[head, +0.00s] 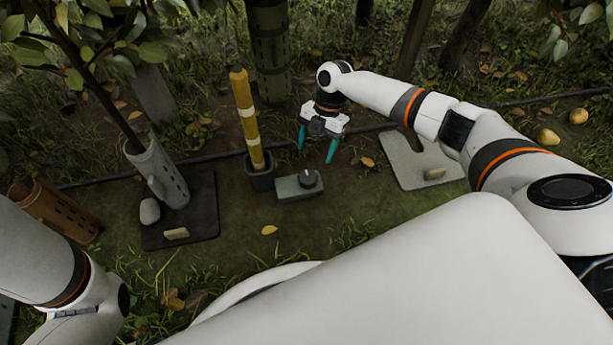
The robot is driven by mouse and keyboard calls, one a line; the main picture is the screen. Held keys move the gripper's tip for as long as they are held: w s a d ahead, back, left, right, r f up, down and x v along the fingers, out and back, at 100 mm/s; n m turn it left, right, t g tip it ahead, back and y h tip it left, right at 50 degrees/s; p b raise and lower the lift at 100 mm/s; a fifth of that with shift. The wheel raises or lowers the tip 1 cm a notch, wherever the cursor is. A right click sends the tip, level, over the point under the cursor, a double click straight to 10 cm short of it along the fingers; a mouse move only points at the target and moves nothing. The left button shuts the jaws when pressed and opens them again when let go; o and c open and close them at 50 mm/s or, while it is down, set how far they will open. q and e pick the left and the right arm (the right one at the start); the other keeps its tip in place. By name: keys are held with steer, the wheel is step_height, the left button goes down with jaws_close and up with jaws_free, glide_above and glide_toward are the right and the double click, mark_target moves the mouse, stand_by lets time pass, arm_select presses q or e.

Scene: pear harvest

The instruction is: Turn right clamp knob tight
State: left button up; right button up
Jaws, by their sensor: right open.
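The clamp knob (307,178) is a small dark round knob on top of a grey block (287,191), which rests on the ground near the middle of the head view. My right gripper (316,156) has teal fingers spread apart and pointing down. It is open and empty, above and slightly beyond the knob, apart from it. My left arm (60,262) shows only at the lower left edge, and its gripper is outside the picture. Which way the knob is turned is too small to tell.
A yellow-handled tool (244,115) stands in a dark holder (260,180) left of the block. A grey tube (157,172) with a sapling stands on a dark plate (205,222). A pale notched plate (408,148) lies right. Pears (548,137) lie in the grass.

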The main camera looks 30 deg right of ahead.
mark_target(309, 176)
steer(key=b+x, duration=0.6)
steer(key=x, duration=0.3)
steer(key=shift+f, duration=0.2)
steer(key=shift+c, duration=0.3)
steer(key=c, duration=0.9)
